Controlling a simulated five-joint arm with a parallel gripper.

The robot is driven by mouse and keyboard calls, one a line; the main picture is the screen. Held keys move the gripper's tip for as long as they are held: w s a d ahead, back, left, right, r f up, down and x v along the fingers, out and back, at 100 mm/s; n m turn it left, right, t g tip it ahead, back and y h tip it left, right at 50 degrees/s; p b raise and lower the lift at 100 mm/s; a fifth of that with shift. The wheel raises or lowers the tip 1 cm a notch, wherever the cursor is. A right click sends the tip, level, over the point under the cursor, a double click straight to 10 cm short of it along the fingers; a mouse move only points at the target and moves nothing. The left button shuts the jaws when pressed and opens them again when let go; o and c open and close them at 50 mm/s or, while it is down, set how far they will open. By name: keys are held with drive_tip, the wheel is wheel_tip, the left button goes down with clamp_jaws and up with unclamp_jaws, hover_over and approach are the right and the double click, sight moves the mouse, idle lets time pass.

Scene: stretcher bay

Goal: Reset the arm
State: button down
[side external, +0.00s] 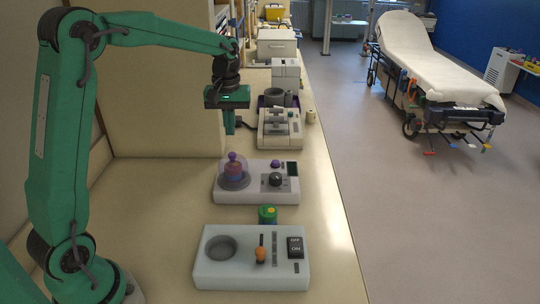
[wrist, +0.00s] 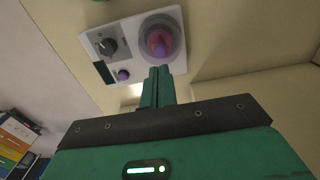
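My green arm is raised, with the forearm reaching right across the upper part of the side view. My gripper (side external: 229,130) points down above the counter (side external: 150,195). Its two fingers are together with nothing visible between them; they also show closed in the wrist view (wrist: 157,72). The gripper hangs clear of the white device with a domed purple-and-red part (side external: 233,170) and a dark knob. That device also shows in the wrist view (wrist: 112,32), beyond the fingertips.
A pale device with a round well and an orange-knobbed lever (side external: 215,272) stands at the front. More equipment (side external: 280,140) lines the counter's back. A stretcher (side external: 430,65) stands on the floor at right. The counter's left middle is clear.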

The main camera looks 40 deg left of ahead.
drive_tip(key=shift+r, duration=0.45)
drive_tip(key=s+d+r+m+t, duration=0.2)
drive_tip(key=s+d+r, duration=0.15)
drive_tip(key=s, duration=0.25)
drive_tip(key=s+d+r+m+t, duration=0.1)
drive_tip(key=s+d+r+m, duration=0.25)
drive_tip(key=s, duration=0.25)
drive_tip(key=s+d+f+m+t, duration=0.1)
drive_tip(key=s+d, duration=0.1)
drive_tip(key=s, duration=0.3)
drive_tip(key=s+d+f+m+t, duration=0.1)
drive_tip(key=s+f+m, duration=0.1)
drive_tip(key=s, duration=0.3)
drive_tip(key=shift+s+d+f+t, duration=0.3)
drive_tip(key=shift+s+d, duration=0.1)
drive_tip(key=shift+m, duration=0.25)
